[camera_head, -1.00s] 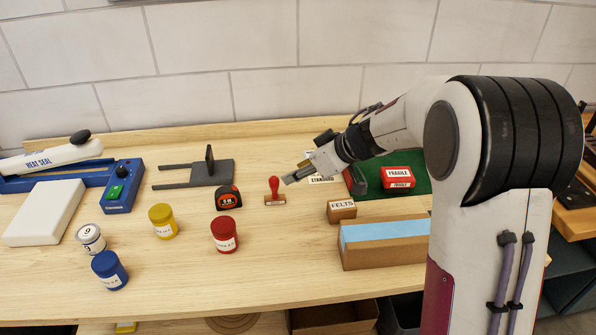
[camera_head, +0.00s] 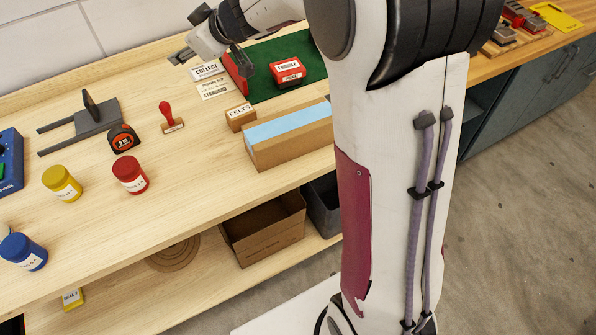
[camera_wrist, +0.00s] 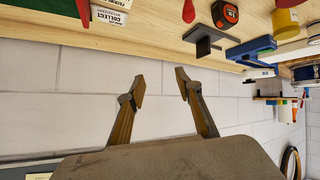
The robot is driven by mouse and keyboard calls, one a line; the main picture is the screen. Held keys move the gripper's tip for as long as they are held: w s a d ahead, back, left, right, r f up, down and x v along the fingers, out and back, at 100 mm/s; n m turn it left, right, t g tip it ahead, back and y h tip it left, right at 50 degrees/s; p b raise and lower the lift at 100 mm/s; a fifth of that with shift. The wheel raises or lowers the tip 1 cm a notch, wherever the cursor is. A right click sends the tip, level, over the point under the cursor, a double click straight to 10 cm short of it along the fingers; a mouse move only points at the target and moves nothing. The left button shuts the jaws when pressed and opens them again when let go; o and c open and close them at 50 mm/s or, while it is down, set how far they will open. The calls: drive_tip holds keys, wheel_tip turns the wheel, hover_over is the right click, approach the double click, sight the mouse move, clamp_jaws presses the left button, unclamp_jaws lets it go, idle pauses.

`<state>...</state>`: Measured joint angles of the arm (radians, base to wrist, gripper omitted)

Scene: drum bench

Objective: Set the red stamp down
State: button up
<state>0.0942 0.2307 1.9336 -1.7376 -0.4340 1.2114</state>
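The red stamp (camera_head: 167,113) stands upright on the wooden bench, its red handle up and its wooden base on the bench top. It is just right of the black and orange tape measure (camera_head: 123,138). Its red handle also shows at the top edge of the wrist view (camera_wrist: 188,11); the rest is cut off there. My gripper (camera_head: 181,56) is beyond the stamp, raised and apart from it. In the wrist view its two fingers (camera_wrist: 160,84) are spread wide with nothing between them, facing the white tiled wall.
A red jar (camera_head: 131,175), a yellow jar (camera_head: 62,183) and a blue jar (camera_head: 23,252) stand left of the stamp. A felts box (camera_head: 240,116), a long box with a blue top (camera_head: 288,137) and a green mat (camera_head: 262,85) lie to the right. Bare bench lies in front of the stamp.

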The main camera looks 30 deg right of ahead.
drive_tip(key=s+d+r+m+t+h, duration=0.2)
drive_tip(key=s+d+r+m+h, duration=0.45)
drive_tip(key=s+d+r, duration=0.4)
drive_tip(key=s+d+f+m+g+h, duration=0.1)
drive_tip(key=s+d+f+g+h, duration=0.15)
drive_tip(key=s, duration=0.75)
drive_tip(key=s+a+f+g+y, duration=0.2)
drive_tip(key=s+a+f, duration=0.2)
drive_tip(key=s, duration=0.6)
drive_tip(key=s+a+f+g+y, duration=0.2)
drive_tip(key=s+f, duration=0.3)
drive_tip(key=s, duration=0.4)
drive_tip(key=shift+s+a, duration=0.35)
drive_tip(key=shift+a, duration=0.55)
idle(3.2)
